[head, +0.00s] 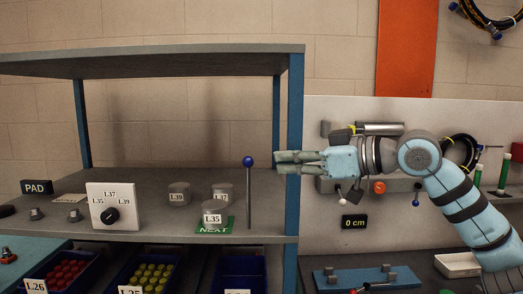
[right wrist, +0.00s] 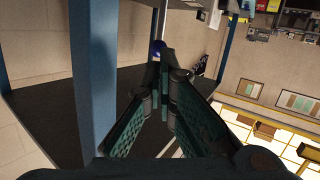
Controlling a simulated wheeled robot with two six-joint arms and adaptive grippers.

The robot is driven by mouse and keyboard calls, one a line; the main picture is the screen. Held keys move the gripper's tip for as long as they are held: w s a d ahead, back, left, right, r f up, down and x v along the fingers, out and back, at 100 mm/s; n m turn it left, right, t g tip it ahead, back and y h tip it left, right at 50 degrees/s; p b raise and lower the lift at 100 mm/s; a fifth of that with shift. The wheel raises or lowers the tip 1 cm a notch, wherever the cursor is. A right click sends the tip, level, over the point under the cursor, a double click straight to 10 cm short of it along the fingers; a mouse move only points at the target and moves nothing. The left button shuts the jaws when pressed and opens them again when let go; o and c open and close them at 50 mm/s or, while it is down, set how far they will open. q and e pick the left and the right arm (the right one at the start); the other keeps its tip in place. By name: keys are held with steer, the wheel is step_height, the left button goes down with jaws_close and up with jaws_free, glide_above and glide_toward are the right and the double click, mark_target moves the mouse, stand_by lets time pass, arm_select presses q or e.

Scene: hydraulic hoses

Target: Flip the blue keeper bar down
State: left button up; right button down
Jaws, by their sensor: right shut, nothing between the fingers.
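A thin upright bar with a blue ball knob (head: 248,161) stands at the front right of the shelf. I take it as the keeper bar. It is vertical, and its foot is at the shelf's front edge. My right gripper (head: 278,163) is shut and empty, its fingers pointing left at knob height in front of the blue post. Its tips are a little right of the bar, with a gap in the head view. In the right wrist view the blue knob (right wrist: 157,46) shows just beyond the fingertips (right wrist: 160,66); contact cannot be told. My left gripper is out of view.
The shelf's blue corner post (head: 293,140) stands right behind my fingers. Labelled grey cylinders (head: 179,194) and a green NEXT card (head: 205,228) sit left of the bar. A dial box (head: 114,206) stands further left. Blue bins (head: 238,272) are below.

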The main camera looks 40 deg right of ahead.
mark_target(252, 163)
steer(key=p+x, duration=0.2)
steer(key=x, duration=0.1)
steer(key=p+x, duration=0.2)
steer(key=shift+a+r, duration=0.2)
steer(key=shift+r, duration=0.15)
steer(key=shift+w+f, duration=0.4)
steer(key=shift+w, duration=0.1)
steer(key=shift+s, duration=0.15)
steer(key=shift+a+r, duration=0.1)
